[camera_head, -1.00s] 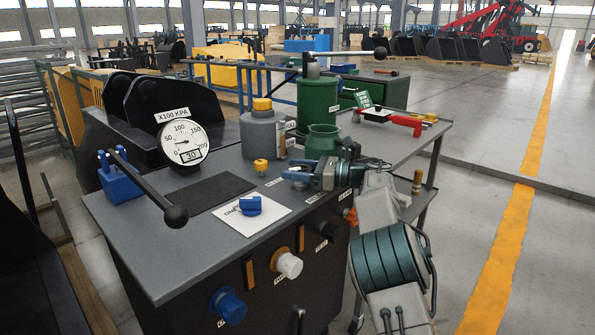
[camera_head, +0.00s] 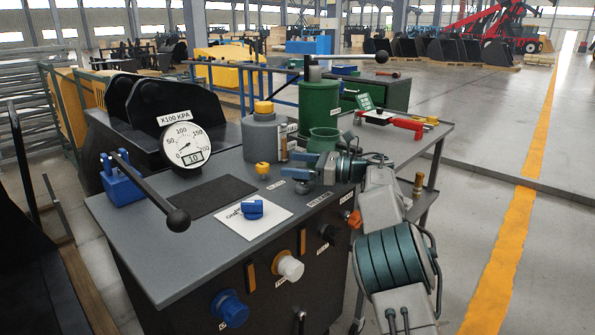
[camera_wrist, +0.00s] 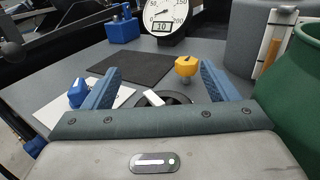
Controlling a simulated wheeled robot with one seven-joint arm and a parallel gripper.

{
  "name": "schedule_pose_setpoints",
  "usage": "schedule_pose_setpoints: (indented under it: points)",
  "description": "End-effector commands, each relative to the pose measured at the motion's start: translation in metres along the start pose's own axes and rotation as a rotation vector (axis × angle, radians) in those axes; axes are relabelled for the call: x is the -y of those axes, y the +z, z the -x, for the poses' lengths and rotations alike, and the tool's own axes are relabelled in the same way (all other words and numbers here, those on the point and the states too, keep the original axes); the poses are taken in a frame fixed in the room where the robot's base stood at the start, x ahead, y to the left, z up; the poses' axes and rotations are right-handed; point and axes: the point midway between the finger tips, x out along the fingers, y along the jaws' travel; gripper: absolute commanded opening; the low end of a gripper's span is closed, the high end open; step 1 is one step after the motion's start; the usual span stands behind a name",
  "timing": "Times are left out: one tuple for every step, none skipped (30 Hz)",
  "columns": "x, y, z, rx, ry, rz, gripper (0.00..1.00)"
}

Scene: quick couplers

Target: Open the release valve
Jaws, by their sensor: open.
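My gripper (camera_head: 292,166) is open above the back right part of the grey console top. In the wrist view its two blue fingers (camera_wrist: 160,68) stand apart with nothing gripped. A dark round valve with a white lever (camera_wrist: 154,98) shows low between the fingers, partly hidden by the gripper body; it looks like the release valve, but its label is not legible. A yellow knob (camera_head: 262,168) stands just left of the gripper; it also shows in the wrist view (camera_wrist: 187,67). The pressure gauge (camera_head: 186,146) reads 10.
A blue valve handle (camera_head: 252,209) sits on a white plate. A black-knobbed lever (camera_head: 178,219) leans over the left side. A grey tank (camera_head: 263,137) and green pot (camera_head: 323,140) stand close behind the gripper. A dark mat (camera_head: 215,195) leaves clear room at left.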

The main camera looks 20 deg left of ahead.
Motion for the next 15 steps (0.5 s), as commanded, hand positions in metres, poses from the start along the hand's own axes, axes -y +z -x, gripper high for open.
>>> schedule_pose_setpoints:
  points:
    - [-0.001,0.018,0.0,0.002,0.001,0.005,0.81]
    - [-0.001,0.025,-0.001,0.003,0.002,0.006,0.81]
    - [-0.001,0.027,0.011,0.002,-0.003,0.002,0.81]
    - [-0.001,0.03,0.018,0.001,-0.003,0.002,0.81]
    - [-0.002,0.034,0.025,0.001,-0.003,0.001,0.81]
    - [-0.003,0.039,0.034,0.001,-0.003,0.002,0.81]
    - [-0.003,0.043,0.04,0.001,-0.003,0.002,0.81]
    - [-0.004,0.047,0.046,0.002,-0.003,0.002,0.81]
    - [-0.005,0.052,0.055,0.002,-0.003,0.002,0.81]
    - [-0.006,0.055,0.061,0.001,-0.002,0.002,0.81]
    - [-0.006,0.058,0.066,0.001,-0.001,0.002,0.81]
    - [-0.007,0.063,0.074,0.001,-0.001,0.002,0.81]
    - [-0.008,0.066,0.079,0.001,-0.001,0.002,0.81]
    - [-0.008,0.069,0.084,0.002,0.0,0.002,0.81]
    - [-0.009,0.073,0.09,0.002,0.001,0.002,0.81]
